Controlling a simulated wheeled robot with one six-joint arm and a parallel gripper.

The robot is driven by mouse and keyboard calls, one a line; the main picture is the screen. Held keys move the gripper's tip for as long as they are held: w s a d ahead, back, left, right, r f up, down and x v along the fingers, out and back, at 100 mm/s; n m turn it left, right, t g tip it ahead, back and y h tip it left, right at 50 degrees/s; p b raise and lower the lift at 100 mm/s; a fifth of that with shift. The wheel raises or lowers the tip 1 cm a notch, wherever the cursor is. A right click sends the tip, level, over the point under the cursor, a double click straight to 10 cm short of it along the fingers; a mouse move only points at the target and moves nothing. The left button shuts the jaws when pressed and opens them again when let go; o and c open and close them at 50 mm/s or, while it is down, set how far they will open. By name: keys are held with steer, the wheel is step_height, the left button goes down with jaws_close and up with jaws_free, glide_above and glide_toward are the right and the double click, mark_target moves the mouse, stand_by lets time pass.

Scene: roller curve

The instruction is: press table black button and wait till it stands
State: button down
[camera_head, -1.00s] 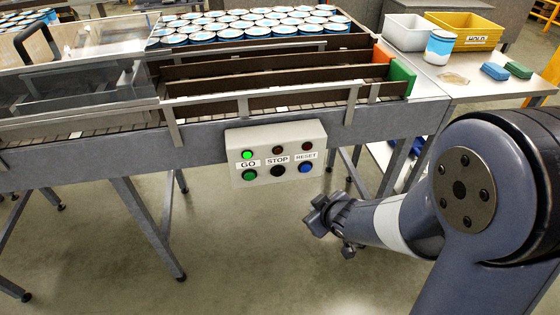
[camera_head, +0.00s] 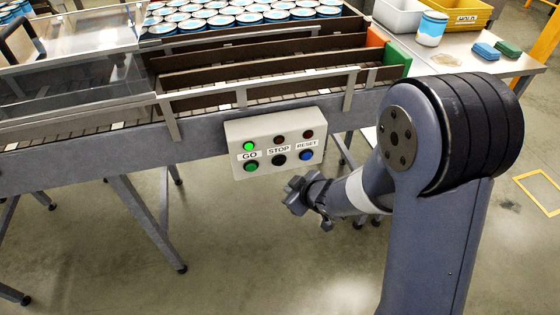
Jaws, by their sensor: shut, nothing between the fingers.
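The black button (camera_head: 278,160) sits under the STOP label on a light grey control box (camera_head: 240,128), which is mounted on the front of the conveyor table (camera_head: 70,160). A green button (camera_head: 251,167) under GO is to its left, and a blue button (camera_head: 306,155) under RESET is to its right. The small lamp (camera_head: 249,146) above GO is lit bright green; the lamps above STOP and RESET are dark red. My gripper (camera_head: 293,196) is shut and empty, just below the box and apart from the black button.
Several blue-and-white cans (camera_head: 240,19) stand in rows on the conveyor. A side table (camera_head: 455,60) at the right holds a white bin, a yellow bin (camera_head: 470,14), one can and two small blocks. Table legs (camera_head: 145,220) stand left of my gripper. Open floor lies below the box.

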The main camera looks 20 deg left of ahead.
mark_target(278, 166)
steer(key=w+a+p, duration=0.3)
steer(key=w, duration=0.2)
steer(key=shift+w+a, duration=0.25)
steer(key=shift+w, duration=0.1)
stand_by(1.8)
steer(key=shift+w+a+p, duration=0.2)
steer(key=shift+w+p, duration=0.2)
steer(key=shift+w+a+p, duration=0.25)
steer(key=shift+w+p, duration=0.1)
stand_by(0.7)
stand_by(0.3)
steer(key=shift+s+d+b, duration=0.5)
steer(key=shift+s, duration=0.25)
